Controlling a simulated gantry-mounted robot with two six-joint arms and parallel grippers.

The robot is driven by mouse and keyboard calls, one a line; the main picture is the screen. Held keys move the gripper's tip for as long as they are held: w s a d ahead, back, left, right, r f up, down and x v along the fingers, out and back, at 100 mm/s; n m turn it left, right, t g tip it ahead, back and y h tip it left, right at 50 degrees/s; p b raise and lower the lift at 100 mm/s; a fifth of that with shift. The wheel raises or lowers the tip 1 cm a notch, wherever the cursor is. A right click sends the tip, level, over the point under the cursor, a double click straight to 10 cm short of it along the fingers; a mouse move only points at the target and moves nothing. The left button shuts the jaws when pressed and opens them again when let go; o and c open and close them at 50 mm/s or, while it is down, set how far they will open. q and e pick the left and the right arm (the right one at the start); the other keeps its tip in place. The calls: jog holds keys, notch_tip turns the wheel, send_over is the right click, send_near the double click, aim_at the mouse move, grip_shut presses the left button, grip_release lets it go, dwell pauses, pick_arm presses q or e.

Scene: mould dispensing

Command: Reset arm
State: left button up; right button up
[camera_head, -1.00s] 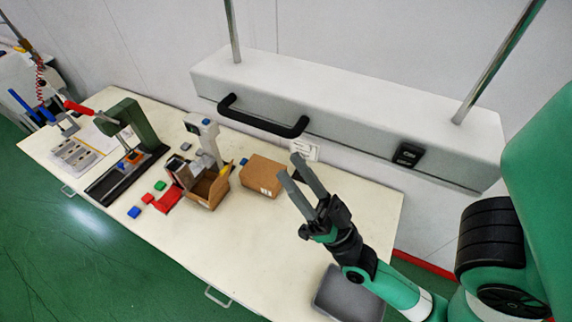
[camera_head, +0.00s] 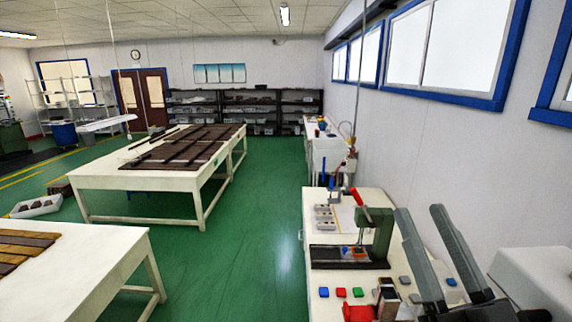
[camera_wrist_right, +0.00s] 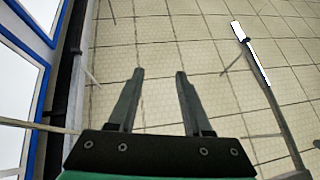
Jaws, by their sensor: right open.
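My right gripper (camera_head: 424,230) shows at the lower right of the head view, its two dark grey fingers pointing up and spread apart. In the right wrist view the same gripper (camera_wrist_right: 158,76) is open, with nothing between its fingers and the tiled ceiling (camera_wrist_right: 215,60) behind them. In the head view its fingers overlap the right part of the work table. My left gripper is in neither view now.
A green press (camera_head: 378,232) with a red handle stands on the white work table (camera_head: 315,278). Small blue, red and green blocks (camera_head: 341,292) lie in front of it. White tables (camera_head: 105,180) stand to the left, with clear green floor (camera_head: 250,240) between.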

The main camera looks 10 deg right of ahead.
jog(key=s+a+r+t+y+p, duration=0.1)
jog(key=s+r+p, duration=0.2)
jog(key=r, duration=0.5)
jog(key=s+a+r+n+t+y+p, duration=0.1)
jog(key=s+a+r+p, duration=0.1)
jog(key=r, duration=0.7)
jog(key=shift+s+a+p, duration=0.3)
jog(key=shift+s+p, duration=0.3)
jog(key=shift+s, duration=0.25)
jog(key=shift+r, duration=0.1)
dwell(0.4)
